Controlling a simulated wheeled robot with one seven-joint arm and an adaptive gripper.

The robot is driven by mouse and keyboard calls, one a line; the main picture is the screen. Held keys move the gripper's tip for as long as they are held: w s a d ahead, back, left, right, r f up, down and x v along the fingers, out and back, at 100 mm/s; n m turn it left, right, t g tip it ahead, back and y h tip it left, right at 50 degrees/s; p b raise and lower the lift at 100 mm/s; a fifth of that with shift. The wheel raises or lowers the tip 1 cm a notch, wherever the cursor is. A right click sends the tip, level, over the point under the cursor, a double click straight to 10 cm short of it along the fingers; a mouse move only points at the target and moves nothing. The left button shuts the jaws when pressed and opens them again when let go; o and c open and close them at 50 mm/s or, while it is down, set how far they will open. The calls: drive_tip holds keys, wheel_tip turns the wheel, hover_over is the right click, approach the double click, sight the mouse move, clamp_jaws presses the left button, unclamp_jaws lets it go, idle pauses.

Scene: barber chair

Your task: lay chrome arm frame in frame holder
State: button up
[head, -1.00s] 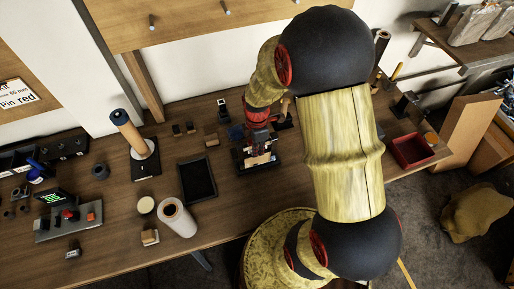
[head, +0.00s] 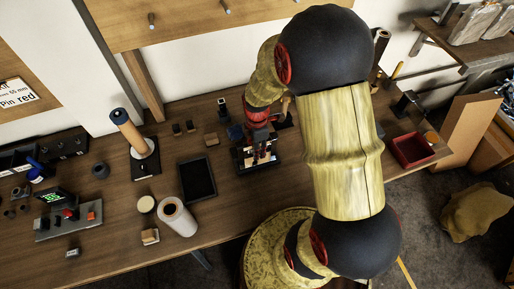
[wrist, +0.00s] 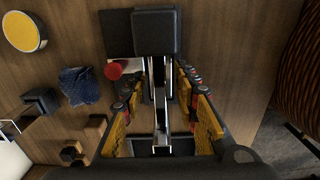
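My gripper (wrist: 164,88) points down over the work table, its two yellow-padded fingers apart. Chrome bars (wrist: 161,118) with a black pad (wrist: 155,32) at their far end show between and beyond the fingers; they look like the chrome arm frame. I cannot tell whether the fingers touch the bars. A dark flat base (wrist: 116,34) shows beside the pad and may be the frame holder. In the head view my gripper (head: 260,148) stands over this dark base (head: 262,168), and my arm and fingers hide much of the frame.
A black tray (head: 197,179), a white roll (head: 178,217) and a post on a black base (head: 133,131) stand to the left. A blue cloth-like piece (wrist: 79,86) and a red round part (wrist: 115,71) lie close by. A red bin (head: 411,151) is at the right.

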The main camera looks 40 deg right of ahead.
wheel_tip(320, 180, up, 12)
idle(0.7)
idle(0.6)
